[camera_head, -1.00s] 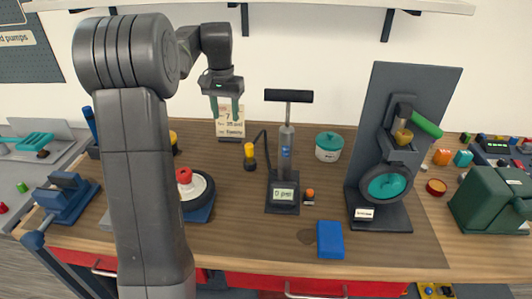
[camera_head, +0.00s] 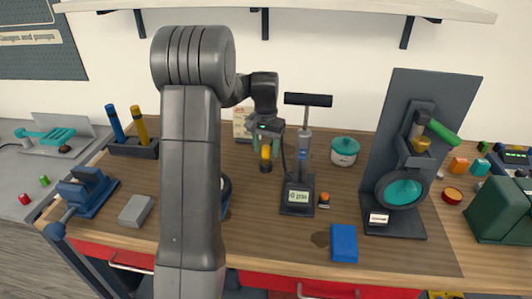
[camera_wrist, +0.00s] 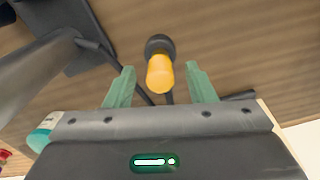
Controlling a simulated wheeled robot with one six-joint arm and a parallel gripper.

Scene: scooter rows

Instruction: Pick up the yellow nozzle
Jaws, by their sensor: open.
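The yellow nozzle (camera_head: 266,153) stands on the wooden bench with a dark base, just left of the pump. In the wrist view the nozzle (camera_wrist: 160,74) lies between the lines of my two fingers, a little beyond the tips, with its dark part farther off. My gripper (camera_head: 266,147) is open and empty, right at the nozzle in the head view. In the wrist view its two green fingers (camera_wrist: 162,78) are spread on either side.
The pump (camera_head: 298,196) with its gauge stands close to the right of the nozzle, its hose passing near. A teal-lidded pot (camera_head: 344,152), a blue block (camera_head: 343,243) and a wheel stand (camera_head: 394,222) are farther right. A card (camera_head: 242,125) stands behind my gripper.

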